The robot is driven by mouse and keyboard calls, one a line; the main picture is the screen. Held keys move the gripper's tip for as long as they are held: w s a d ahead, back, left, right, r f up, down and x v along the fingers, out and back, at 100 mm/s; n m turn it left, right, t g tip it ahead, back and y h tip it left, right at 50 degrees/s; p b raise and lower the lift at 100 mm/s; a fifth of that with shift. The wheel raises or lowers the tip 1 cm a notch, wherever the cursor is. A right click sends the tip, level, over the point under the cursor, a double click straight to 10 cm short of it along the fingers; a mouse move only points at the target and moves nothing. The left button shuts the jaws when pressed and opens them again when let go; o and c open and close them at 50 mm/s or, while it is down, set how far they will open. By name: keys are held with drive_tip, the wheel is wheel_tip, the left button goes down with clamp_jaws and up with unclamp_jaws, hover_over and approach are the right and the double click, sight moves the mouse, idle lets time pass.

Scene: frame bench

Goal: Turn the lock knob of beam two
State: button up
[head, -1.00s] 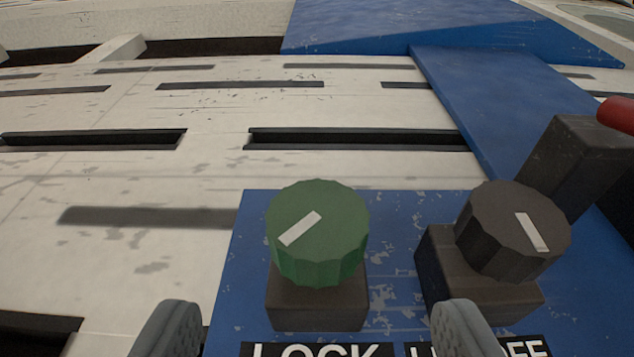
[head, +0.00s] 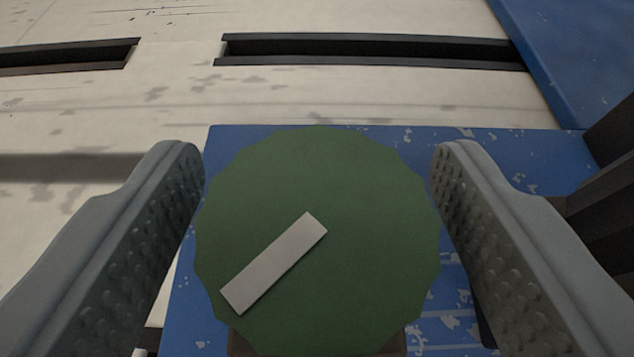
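The green lock knob (head: 350,270) fills the lower middle of the head view. It is round with a faceted rim and has a white bar mark (head: 273,263) slanting from lower left to upper right. My gripper (head: 317,165) is open, with one grey ridged finger on each side of the knob. A narrow gap shows at the left finger and at the right finger near their tips. The LOCK label is out of view now.
A blue mounting plate (head: 480,165) lies behind the knob. Dark parts (head: 605,200) stand close to the right of my right finger. A pale slotted surface (head: 150,100) lies beyond, and a blue beam (head: 570,60) runs at the upper right.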

drive_tip(key=c, duration=0.8)
drive_tip(key=shift+n+y, duration=0.3)
drive_tip(key=n+y, duration=0.3)
drive_tip(key=shift+d+g, duration=0.1)
drive_tip(key=shift+g, duration=0.3)
drive_tip(key=shift+n+g+y, duration=0.8)
drive_tip(key=shift+n+y, duration=1)
drive_tip(key=shift+y, duration=0.3)
drive_tip(key=o, duration=1)
